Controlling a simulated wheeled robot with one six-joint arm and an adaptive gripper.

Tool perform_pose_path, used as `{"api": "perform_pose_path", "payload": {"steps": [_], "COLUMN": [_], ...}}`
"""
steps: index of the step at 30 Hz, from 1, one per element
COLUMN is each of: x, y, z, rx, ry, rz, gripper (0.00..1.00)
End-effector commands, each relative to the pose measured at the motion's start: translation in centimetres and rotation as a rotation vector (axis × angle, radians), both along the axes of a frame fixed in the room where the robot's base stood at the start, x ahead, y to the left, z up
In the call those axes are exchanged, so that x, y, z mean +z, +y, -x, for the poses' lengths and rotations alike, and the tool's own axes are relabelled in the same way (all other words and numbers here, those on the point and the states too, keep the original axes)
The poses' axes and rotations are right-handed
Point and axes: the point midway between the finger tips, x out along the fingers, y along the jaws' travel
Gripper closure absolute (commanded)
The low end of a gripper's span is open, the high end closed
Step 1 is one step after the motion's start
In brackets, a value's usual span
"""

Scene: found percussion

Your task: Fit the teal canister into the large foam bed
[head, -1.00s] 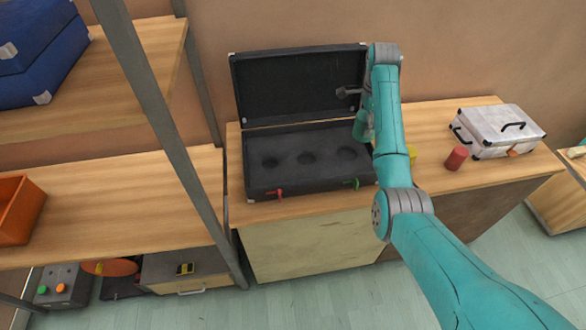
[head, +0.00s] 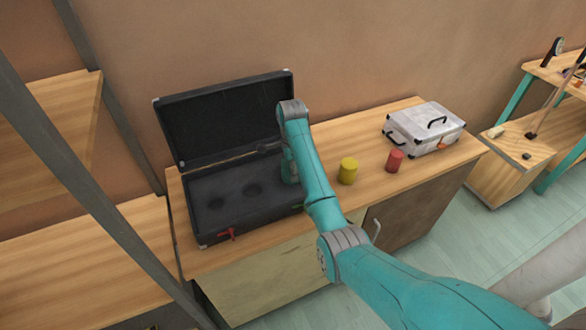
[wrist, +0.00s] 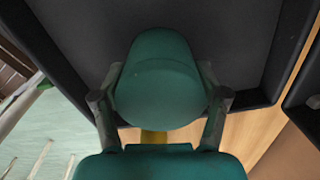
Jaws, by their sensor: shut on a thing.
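The teal canister (wrist: 160,80) is large in the wrist view, between the two fingers of my gripper (wrist: 160,90), which is shut on it. In the head view a strip of the canister (head: 288,168) shows left of my arm, over the right end of the black case's foam bed (head: 232,184). The right end of the foam is hidden by my arm and the canister. I cannot tell whether the canister touches the foam.
The case's lid (head: 225,115) stands open behind the foam. A yellow canister (head: 348,171), a red canister (head: 394,161) and a silver case (head: 424,128) stand to the right on the wooden counter (head: 375,195). A shelf rack (head: 110,120) stands at the left.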

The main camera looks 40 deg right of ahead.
Motion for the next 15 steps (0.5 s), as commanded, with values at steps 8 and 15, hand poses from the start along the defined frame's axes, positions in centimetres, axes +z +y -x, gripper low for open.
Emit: {"api": "perform_pose_path", "payload": {"steps": [8, 15], "x": [-1.31, -1.61], "y": [0.69, 0.67], "z": [0.26, 0.30], "rx": [-0.001, -0.001], "ry": [-0.001, 0.000], "rz": [0.000, 0.000], "gripper": [0.68, 0.20]}}
